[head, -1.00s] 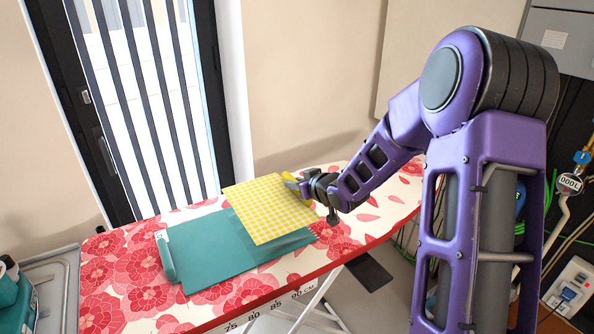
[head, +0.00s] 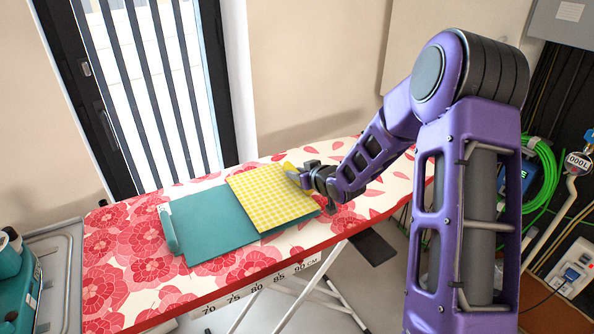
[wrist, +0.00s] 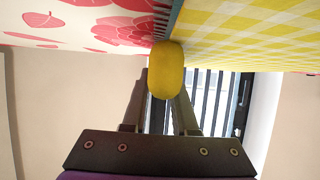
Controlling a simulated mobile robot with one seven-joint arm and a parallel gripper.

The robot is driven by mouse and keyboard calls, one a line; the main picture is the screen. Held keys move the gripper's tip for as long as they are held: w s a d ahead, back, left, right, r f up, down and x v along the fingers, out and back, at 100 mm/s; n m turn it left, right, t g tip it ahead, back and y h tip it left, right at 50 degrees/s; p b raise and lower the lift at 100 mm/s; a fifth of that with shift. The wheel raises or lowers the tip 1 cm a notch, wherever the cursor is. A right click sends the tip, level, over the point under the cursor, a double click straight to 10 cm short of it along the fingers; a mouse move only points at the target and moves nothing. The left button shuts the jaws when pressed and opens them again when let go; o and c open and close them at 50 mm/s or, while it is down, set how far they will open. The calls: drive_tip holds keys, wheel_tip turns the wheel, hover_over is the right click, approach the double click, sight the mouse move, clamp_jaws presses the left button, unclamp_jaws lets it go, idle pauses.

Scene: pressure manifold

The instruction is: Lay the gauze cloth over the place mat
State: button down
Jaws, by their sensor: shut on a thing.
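The yellow-and-white checked cloth (head: 268,197), which I take as the gauze cloth, lies spread over the right part of the teal mat (head: 207,226). The mat lies on the board, its left part bare. My gripper (head: 298,174) is at the cloth's far right edge. In the wrist view, my gripper (wrist: 165,75) is shut on a plain yellow rounded piece (wrist: 166,68) at the edge of the checked cloth (wrist: 245,35). A teal fringed edge (wrist: 174,17) shows beside it. Whether the cloth rests fully on the mat I cannot tell.
The ironing board (head: 120,265) has a red floral cover and a red front edge; its left end is clear. A grey tray stand (head: 62,265) with teal items is at the left. A wall and a barred window (head: 140,90) are behind. Green cable (head: 543,185) hangs at the right.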

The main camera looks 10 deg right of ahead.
drive_tip(key=shift+f, duration=0.4)
drive_tip(key=c, duration=0.6)
unclamp_jaws()
drive_tip(key=shift+r, duration=0.1)
